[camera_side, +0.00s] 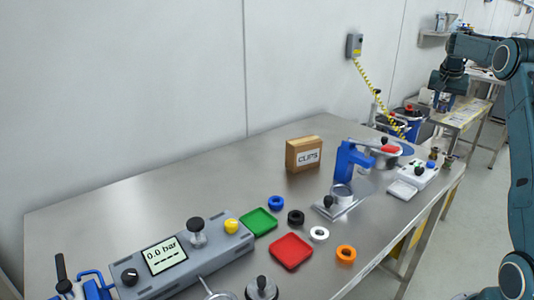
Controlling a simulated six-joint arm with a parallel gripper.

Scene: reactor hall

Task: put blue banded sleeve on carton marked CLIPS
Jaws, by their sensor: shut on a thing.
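The brown carton marked CLIPS (292,153) stands upright on the steel bench, toward the back, with its white label facing the camera. Its top looks clear. My gripper (441,98) is at the upper right, raised and well to the right of the carton. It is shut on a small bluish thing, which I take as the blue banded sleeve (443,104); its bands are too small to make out. The fingertips are small and partly dark against the background.
A blue press-like fixture (350,160) stands right of the carton. In front lie a blue ring (276,196), black, white and orange rings, a green tray (259,222) and a red tray (291,251). A grey pressure gauge box (185,262) is front left. The back-left bench is bare.

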